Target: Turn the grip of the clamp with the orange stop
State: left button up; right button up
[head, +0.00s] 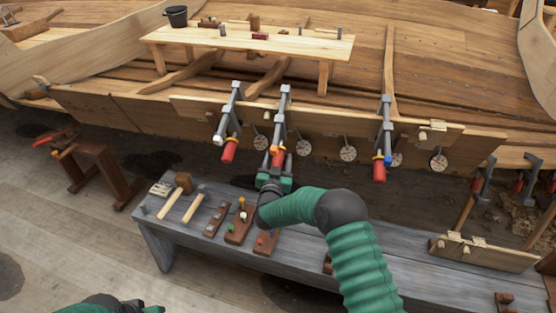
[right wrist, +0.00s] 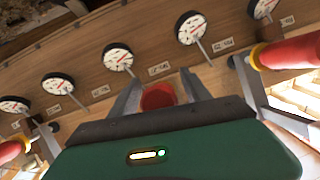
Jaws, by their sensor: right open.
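The clamp with the orange stop (head: 280,122) is the middle one of three grey clamps on the hull plank. Its red grip (head: 278,160) points down toward the bench. My right gripper (head: 276,172) is at the lower end of this grip, with its arm coming up from below. In the right wrist view its two fingers are apart, with the round red grip end (right wrist: 158,97) between them. I cannot tell whether either finger touches it. My left gripper (head: 128,303) is only partly visible at the bottom left, and its jaw state is unclear.
Several round dials (head: 347,153) line the plank. Below, the grey bench (head: 330,235) bears mallets (head: 181,185) and wooden blocks (head: 238,224).

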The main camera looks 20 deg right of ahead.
grip_shut()
dwell(0.4)
jog(key=shift+a+f+m+t+y+b, duration=0.15)
jog(key=shift+m+t+y+b, duration=0.65)
jog(key=shift+b, duration=0.75)
jog(key=shift+a+r+m+y+b, duration=0.2)
jog(key=shift+m+y+b, duration=0.55)
jog(key=shift+b, duration=0.25)
grip_release()
jog(key=shift+d, duration=0.1)
